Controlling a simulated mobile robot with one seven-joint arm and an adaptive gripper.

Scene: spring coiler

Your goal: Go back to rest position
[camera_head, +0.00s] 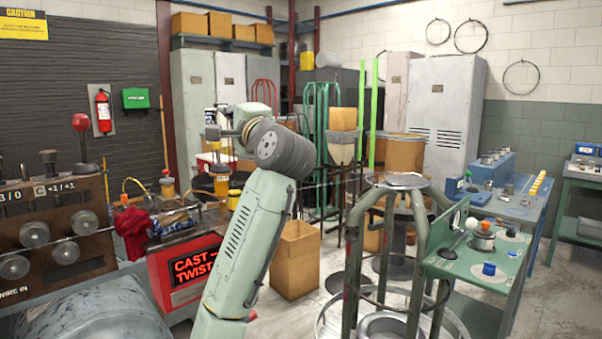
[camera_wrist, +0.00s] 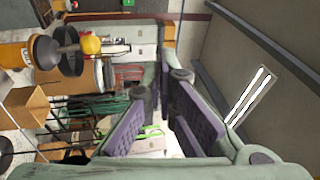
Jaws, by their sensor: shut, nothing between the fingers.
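My arm (camera_head: 246,245) rises in the middle of the head view and bends at a dark grey joint. My gripper (camera_head: 214,132) is at its far end, up in the air and partly hidden by the arm links. In the wrist view my gripper (camera_wrist: 164,88) shows two fingers with purple pads; it is shut with nothing between them. The wrist view is turned on its side. No object is touching the fingers.
A green round-topped stand (camera_head: 398,182) is right of my arm, beside a green workbench (camera_head: 465,268) with small parts. A cardboard box (camera_head: 296,262) stands on the floor behind. A red CAST TWIST machine (camera_head: 190,270) is close at left. Some floor is clear between.

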